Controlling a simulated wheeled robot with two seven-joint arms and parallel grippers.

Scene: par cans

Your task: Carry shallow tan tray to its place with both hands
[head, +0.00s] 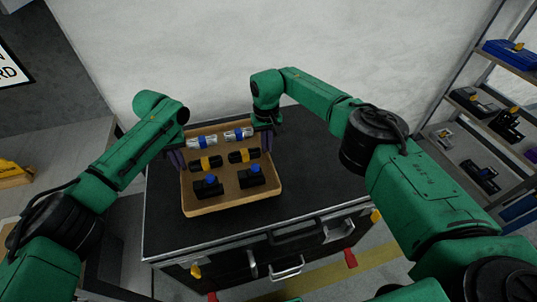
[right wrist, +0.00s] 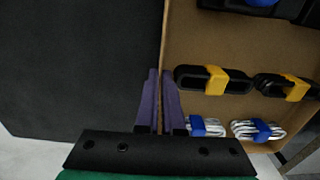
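The shallow tan tray (head: 233,204) is over the black top of a tool cabinet, toward its left side; I cannot tell whether it touches the top. It holds two silver bundles with blue bands, two black pieces with yellow bands, and two black blocks with blue knobs. My left gripper (head: 178,157) is at the tray's left wall, its purple fingers partly hidden and seemingly closed on the wall. My right gripper (head: 268,140) is at the right wall. In the right wrist view its purple fingers (right wrist: 160,100) straddle the tray wall (right wrist: 164,40), closed on it.
The black cabinet top (head: 310,170) is clear to the right of the tray. The cabinet front (head: 285,262) has drawers and handles. Shelves with tools (head: 490,115) stand at the right. A white wall (head: 230,50) is behind, and a yellow object (head: 14,172) lies at far left.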

